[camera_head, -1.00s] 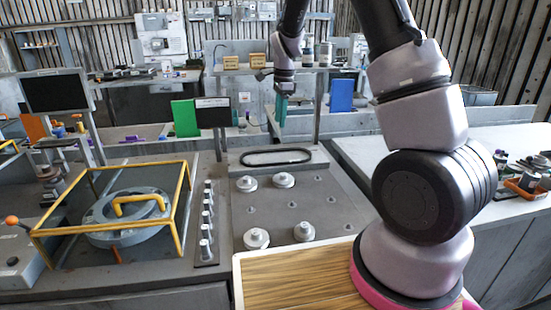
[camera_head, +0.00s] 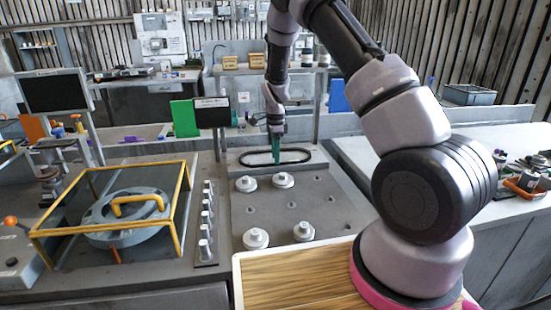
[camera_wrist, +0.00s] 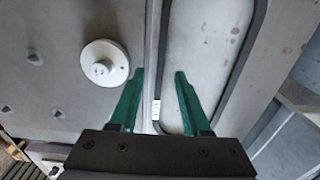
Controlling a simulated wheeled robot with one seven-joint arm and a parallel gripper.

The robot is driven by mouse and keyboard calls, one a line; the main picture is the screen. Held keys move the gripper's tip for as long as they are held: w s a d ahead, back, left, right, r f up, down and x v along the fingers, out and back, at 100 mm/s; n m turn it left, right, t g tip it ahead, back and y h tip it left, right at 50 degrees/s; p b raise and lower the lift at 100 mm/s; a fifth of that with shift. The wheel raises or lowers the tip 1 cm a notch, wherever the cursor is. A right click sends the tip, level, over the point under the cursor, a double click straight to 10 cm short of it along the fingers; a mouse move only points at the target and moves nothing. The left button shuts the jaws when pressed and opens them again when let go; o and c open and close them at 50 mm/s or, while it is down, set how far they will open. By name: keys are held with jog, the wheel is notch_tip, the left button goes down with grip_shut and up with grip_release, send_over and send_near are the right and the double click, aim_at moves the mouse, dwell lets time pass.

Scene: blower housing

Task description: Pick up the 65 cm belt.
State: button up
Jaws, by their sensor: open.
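The belt (camera_head: 243,159) is a thin black elongated loop. In the head view it lies flat on a raised grey ledge at the back of the plate. My gripper (camera_head: 276,153) is over the middle of the loop, its green fingers pointing down. In the wrist view the gripper (camera_wrist: 158,76) is open and empty. One long strand of the belt (camera_wrist: 163,45) runs between the two finger lines. The other strand lies farther right. I cannot tell how far the tips are above the ledge, and no size marking is readable on the belt.
The grey plate (camera_head: 265,213) carries several round pulleys, one of them (camera_head: 283,180) just in front of the ledge. A yellow frame (camera_head: 110,226) surrounds a round housing at left. A dark screen (camera_head: 213,112) and posts stand behind the ledge.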

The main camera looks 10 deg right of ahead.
jog(key=shift+f, duration=0.85)
grip_shut()
jog(key=shift+r, duration=0.15)
notch_tip(320, 180, up, 33)
dwell(0.4)
